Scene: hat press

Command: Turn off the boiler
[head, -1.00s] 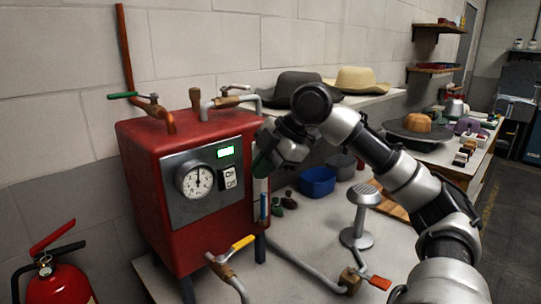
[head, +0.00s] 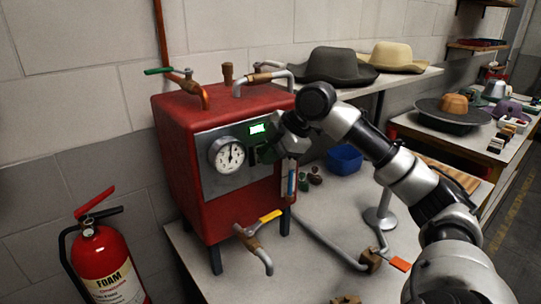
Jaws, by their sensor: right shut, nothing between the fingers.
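The red boiler (head: 175,140) stands on the light table, with a round pressure gauge (head: 227,155) and a lit green display (head: 257,128) on its grey front panel (head: 213,186). My right gripper (head: 266,152) is shut and empty, at the panel right of the gauge and below the display. It covers the on/off switch, so I cannot see the switch position or tell whether the fingers touch it. My left gripper is not in view.
A yellow-handled valve (head: 262,218) juts from the boiler's lower front. A fire extinguisher (head: 106,262) stands at left. A dark hat (head: 341,66) and a cream hat (head: 393,56) lie on a shelf. A blue bowl (head: 345,158) sits behind my right arm.

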